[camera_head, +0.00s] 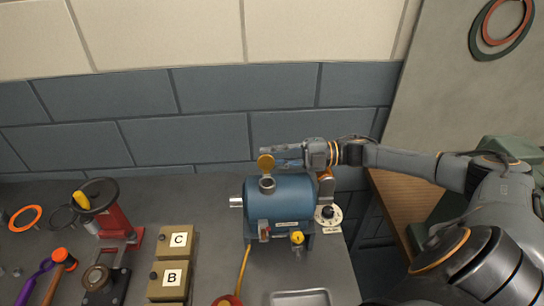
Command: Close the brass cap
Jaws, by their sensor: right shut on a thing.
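The brass cap (265,163) stands tilted up above the filler neck (267,185) on top of the blue cylindrical casing (283,201). The neck's mouth is uncovered. My right gripper (277,160) reaches in from the right above the casing, with its fingertips at the cap's right edge. It is shut on the brass cap, though the contact is small in the picture. My left gripper is not in view.
Boxes marked C (178,240) and B (170,277) stand left of the casing. A red stand with a black handwheel (98,193) is farther left. A dial (328,214) is at the casing's right. A shallow tray (300,297) lies in front.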

